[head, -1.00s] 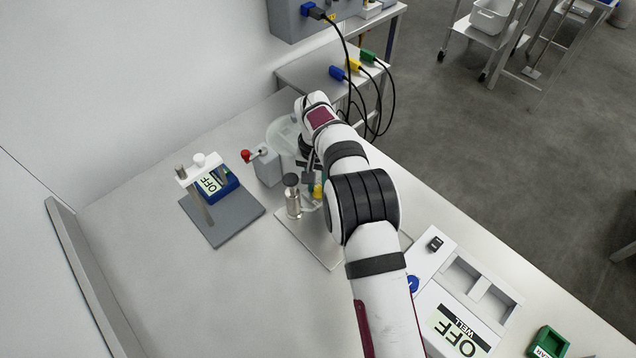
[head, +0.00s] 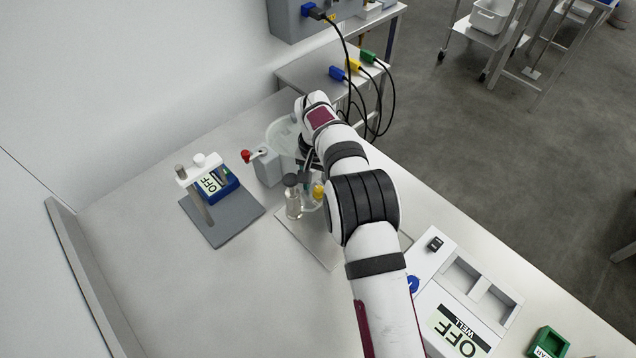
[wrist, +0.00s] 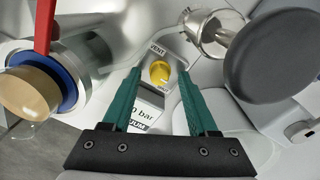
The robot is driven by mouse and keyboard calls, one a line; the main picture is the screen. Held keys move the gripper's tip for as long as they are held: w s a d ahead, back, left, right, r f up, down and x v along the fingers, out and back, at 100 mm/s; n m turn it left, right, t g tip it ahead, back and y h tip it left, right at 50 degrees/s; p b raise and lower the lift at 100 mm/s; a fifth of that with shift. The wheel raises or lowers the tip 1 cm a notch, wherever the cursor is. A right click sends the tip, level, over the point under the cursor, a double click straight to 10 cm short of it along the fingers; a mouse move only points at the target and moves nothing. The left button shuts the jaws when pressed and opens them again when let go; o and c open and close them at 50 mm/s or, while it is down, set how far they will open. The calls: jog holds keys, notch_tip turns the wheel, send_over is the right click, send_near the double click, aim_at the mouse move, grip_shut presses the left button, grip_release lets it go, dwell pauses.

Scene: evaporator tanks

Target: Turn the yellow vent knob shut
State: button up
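The yellow vent knob (wrist: 159,72) shows in the wrist view between and beyond my fingertips, beside a "VENT" label. In the head view the yellow knob (head: 318,191) stands just left of my arm, near the dark-topped cylinder. My gripper (wrist: 159,76) has two green fingers spread apart with nothing held between them. The knob lies in line with the gap; I cannot tell how far beyond the tips it is. In the head view my gripper (head: 308,172) is partly hidden by my arm. A display (wrist: 146,113) reading partly "0 bar" is partly covered by the fingers.
A cylinder with a dark round top (head: 292,194) stands close left of the knob. A grey box with a red handle (head: 265,165) and a round pale vessel (head: 283,132) are behind. The front left tabletop is clear.

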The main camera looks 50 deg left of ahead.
aim_at(316, 188)
notch_tip(316, 188, up, 16)
jog(key=shift+s+a, duration=0.15)
jog(key=shift+a, duration=0.05)
jog(key=shift+f, duration=0.1)
dwell(0.4)
jog(key=w+d+r+m, duration=0.2)
jog(key=d+r, duration=0.3)
jog(key=d, duration=0.6)
jog(key=w+d+r+m, duration=0.2)
jog(key=d+r, duration=0.2)
jog(key=d, duration=0.8)
jog(key=s+d+m+y, duration=0.1)
jog(key=s+d+m, duration=0.1)
jog(key=s+d, duration=0.35)
jog(key=s+d+m, duration=0.1)
jog(key=s+d, duration=0.2)
jog(key=d, duration=0.5)
jog(key=s+d+f+m+y, duration=0.1)
jog(key=s+d+f+m, duration=0.2)
jog(key=s, duration=0.9)
jog(key=d+f, duration=0.3)
jog(key=shift+m, duration=0.4)
